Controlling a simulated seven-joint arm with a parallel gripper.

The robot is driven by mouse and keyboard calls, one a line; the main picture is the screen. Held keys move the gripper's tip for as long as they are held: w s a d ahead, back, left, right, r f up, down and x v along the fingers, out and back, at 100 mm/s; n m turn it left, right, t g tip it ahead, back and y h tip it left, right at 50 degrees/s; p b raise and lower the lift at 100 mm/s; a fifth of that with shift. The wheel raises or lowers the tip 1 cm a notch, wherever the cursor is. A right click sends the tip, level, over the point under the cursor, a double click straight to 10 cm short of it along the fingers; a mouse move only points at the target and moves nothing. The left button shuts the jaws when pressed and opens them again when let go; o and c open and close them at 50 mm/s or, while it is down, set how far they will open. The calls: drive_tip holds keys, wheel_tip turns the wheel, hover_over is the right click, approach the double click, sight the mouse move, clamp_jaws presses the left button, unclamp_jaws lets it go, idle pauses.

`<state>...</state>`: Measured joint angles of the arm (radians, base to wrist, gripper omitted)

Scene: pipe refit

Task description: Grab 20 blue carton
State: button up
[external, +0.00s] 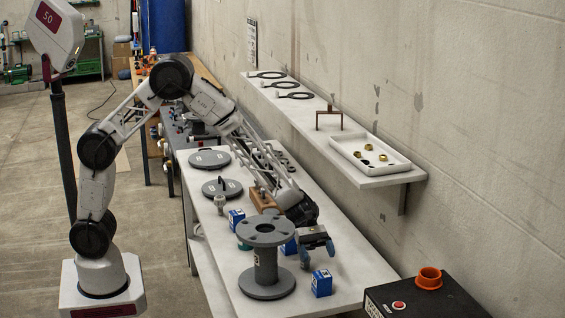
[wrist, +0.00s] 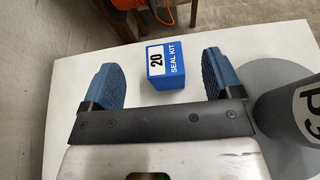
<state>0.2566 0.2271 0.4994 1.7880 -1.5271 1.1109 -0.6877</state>
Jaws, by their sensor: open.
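The blue carton marked 20 and "SEAL KIT" (wrist: 167,67) stands on the white table, between and slightly beyond my fingertips in the wrist view. It appears to be the blue carton near the front of the table in the external view (external: 321,284). My gripper (external: 318,260) is open and empty, pointing down just behind that carton. In the wrist view, my blue fingers (wrist: 160,60) are spread on either side of it, with gaps on both sides. Contact is not visible.
A grey flanged spool (external: 266,262) stands close beside my gripper. Other blue cartons stand behind it, one upright (external: 236,220) and one partly hidden (external: 289,247). A wall shelf (external: 380,181) holds a white tray (external: 342,143). A dark box (external: 420,302) stands at the front right.

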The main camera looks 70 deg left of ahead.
sight(319, 272)
drive_tip(key=shift+f, duration=1.15)
drive_tip(key=shift+f, duration=0.1)
drive_tip(key=shift+f, duration=0.55)
wheel_tip(319, 272, down, 2)
drive_tip(key=shift+f, duration=0.1)
drive_tip(key=shift+x, duration=0.9)
drive_tip(key=shift+d+f, duration=0.25)
drive_tip(key=shift+d, duration=0.3)
